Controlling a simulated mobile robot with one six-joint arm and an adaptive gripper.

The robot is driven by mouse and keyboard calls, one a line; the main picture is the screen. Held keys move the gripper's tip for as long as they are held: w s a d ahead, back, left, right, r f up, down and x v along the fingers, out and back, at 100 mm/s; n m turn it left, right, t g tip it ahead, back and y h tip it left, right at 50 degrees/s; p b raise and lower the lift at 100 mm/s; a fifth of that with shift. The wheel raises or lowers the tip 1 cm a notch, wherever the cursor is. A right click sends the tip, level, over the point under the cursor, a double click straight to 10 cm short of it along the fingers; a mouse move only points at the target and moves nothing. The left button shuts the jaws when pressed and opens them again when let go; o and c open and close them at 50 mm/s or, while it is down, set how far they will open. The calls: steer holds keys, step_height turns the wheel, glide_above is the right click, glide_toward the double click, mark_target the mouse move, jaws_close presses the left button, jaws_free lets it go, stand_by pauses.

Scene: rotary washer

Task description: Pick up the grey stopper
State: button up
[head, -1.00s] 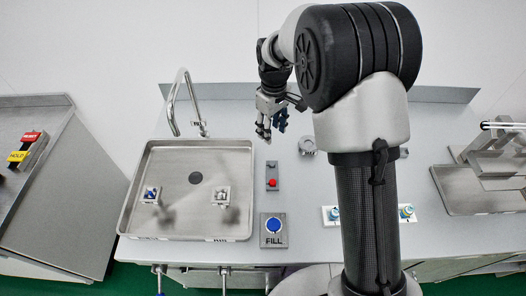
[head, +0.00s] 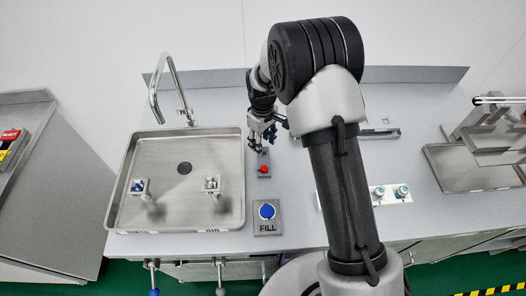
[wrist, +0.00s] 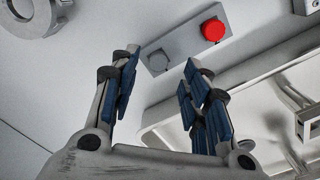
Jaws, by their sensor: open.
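My gripper (head: 262,143) is open and empty, above the counter by the small button box, right of the sink. In the wrist view its blue-padded fingers (wrist: 160,64) are spread apart, and the round grey part is beyond and left of them, not touching.
The button box with a red button (wrist: 213,30) stands close to my fingers. A blue FILL button (head: 267,211) is nearer the front. The sink (head: 225,145), with a tap (head: 160,90), is at left. A metal rig (head: 480,150) is at right.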

step_height(320, 180, down, 3)
steer(key=shift+w+d+f+b, duration=0.1)
steer(key=shift+f+b, duration=0.1)
steer(key=shift+b, duration=0.15)
steer(key=shift+r, duration=0.1)
steer(key=shift+c, duration=0.6)
steer(key=c, duration=0.7)
